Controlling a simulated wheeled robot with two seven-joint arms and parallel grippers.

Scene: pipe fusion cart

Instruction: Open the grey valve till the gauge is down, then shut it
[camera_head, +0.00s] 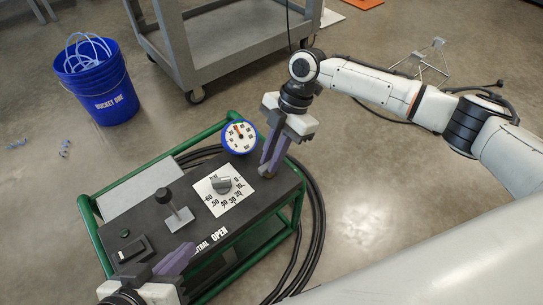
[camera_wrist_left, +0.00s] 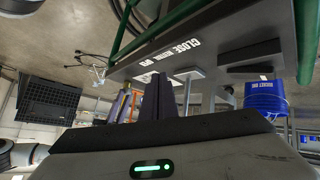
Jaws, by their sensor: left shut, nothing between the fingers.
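The cart's dark top (camera_head: 150,225) carries a grey knob (camera_head: 222,186) on a white numbered dial plate. A lever (camera_head: 176,215) with a black ball stands left of it. The pictures do not show plainly which is the valve. The gauge (camera_head: 239,137) has a blue rim and white face; its orange needle points up and slightly left. My left gripper (camera_head: 178,260) is low at the cart's front edge, apart from the knob; its shut, empty fingers show in the left wrist view (camera_wrist_left: 156,96). My right gripper (camera_head: 267,170) is beside the cart's right end, its fingers close together.
A green tube frame (camera_head: 140,170) surrounds the cart. A dark switch box (camera_head: 131,250) sits on its front left. Black hose (camera_head: 318,215) coils around its right side. A blue bucket (camera_head: 95,85) and a grey trolley (camera_head: 225,55) stand behind. Open floor lies at right.

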